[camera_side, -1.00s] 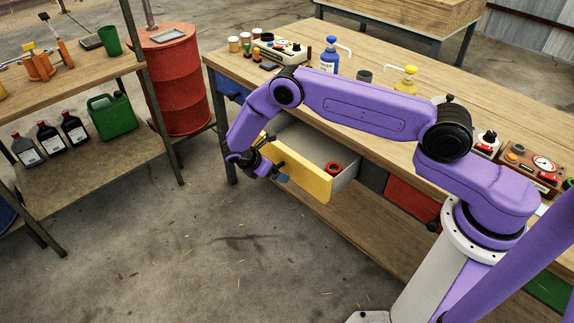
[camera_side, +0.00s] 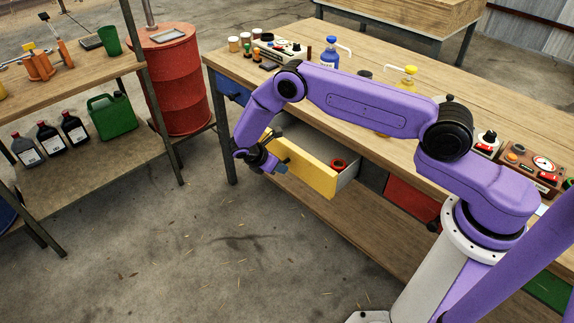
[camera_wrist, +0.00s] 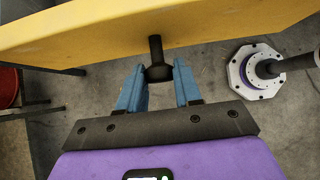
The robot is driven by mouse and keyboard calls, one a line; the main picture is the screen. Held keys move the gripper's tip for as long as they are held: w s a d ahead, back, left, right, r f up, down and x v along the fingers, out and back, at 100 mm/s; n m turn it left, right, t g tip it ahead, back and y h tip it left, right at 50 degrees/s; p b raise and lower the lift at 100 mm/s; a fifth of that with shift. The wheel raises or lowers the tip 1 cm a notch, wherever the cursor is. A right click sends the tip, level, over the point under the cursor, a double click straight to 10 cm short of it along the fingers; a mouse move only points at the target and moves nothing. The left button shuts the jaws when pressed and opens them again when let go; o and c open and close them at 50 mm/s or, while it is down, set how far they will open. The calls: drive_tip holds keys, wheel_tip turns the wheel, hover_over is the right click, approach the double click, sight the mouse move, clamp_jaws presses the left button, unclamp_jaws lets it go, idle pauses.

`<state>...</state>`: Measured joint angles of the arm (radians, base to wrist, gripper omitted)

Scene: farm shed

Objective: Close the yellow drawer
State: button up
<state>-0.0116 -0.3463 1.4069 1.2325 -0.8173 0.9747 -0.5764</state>
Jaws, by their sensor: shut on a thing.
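The yellow drawer (camera_side: 310,175) is partly open, its front standing out from the workbench and its grey side showing. In the wrist view the yellow front (camera_wrist: 80,35) crosses the top, with a dark knob handle (camera_wrist: 156,52) sticking out. My gripper (camera_side: 281,167) is at the drawer front in the side view. In the wrist view my gripper's (camera_wrist: 159,76) blue fingers are on both sides of the knob, shut on it. The arm partly hides the drawer's left end in the side view.
A red ring-like object (camera_side: 338,165) lies inside the drawer. A red drawer (camera_side: 408,203) and a blue drawer (camera_side: 231,86) are in the same bench (camera_side: 400,150). A red barrel (camera_side: 180,85) stands at left. The floor before the drawer is clear.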

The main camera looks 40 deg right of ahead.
drive_tip(key=shift+d, duration=6.8)
drive_tip(key=o, duration=1.6)
drive_tip(key=shift+v, duration=3.55)
